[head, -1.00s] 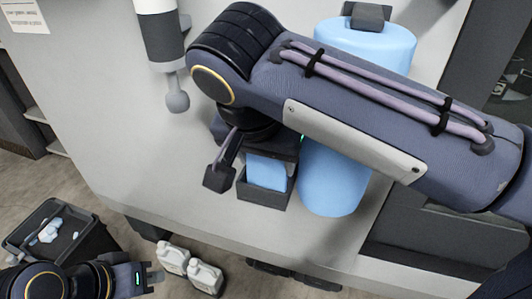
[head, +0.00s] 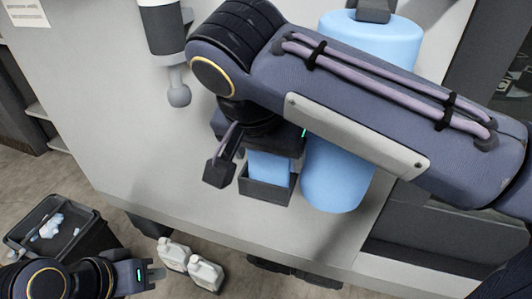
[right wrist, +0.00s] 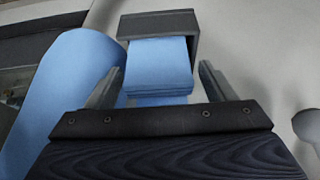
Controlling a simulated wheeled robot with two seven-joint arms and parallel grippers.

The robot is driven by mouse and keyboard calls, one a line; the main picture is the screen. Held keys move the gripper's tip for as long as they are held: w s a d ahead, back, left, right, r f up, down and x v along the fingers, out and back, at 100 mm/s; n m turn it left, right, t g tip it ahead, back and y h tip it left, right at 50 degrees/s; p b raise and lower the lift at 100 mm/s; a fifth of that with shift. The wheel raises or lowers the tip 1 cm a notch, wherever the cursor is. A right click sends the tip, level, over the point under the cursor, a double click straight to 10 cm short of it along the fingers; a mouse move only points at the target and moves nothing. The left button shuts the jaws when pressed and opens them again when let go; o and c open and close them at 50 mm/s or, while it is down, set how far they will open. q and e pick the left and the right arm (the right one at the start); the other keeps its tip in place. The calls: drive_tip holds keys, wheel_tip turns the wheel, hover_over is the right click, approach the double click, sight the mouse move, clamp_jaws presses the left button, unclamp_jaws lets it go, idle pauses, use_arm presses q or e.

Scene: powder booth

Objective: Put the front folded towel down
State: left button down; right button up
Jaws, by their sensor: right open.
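A blue folded towel (head: 268,167) stands in a small dark open-topped box (head: 265,190) against the pale panel. In the right wrist view, layered blue folds (right wrist: 160,62) show in front of the dark box (right wrist: 158,24). My right gripper (right wrist: 160,86) is open, with one finger on each side of the blue folds; I see no finger pressed on them.
A large blue roll (head: 340,175) hangs right beside the box, partly behind my right arm. A grey-and-white cylinder with a rounded knob (head: 178,92) is on the panel at upper left. White jugs (head: 190,262) and a dark bin (head: 50,215) stand below left.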

drive_tip(key=d+v, duration=0.1)
drive_tip(key=v, duration=0.6)
drive_tip(key=shift+a+r, duration=0.3)
drive_tip(key=shift+r, duration=0.05)
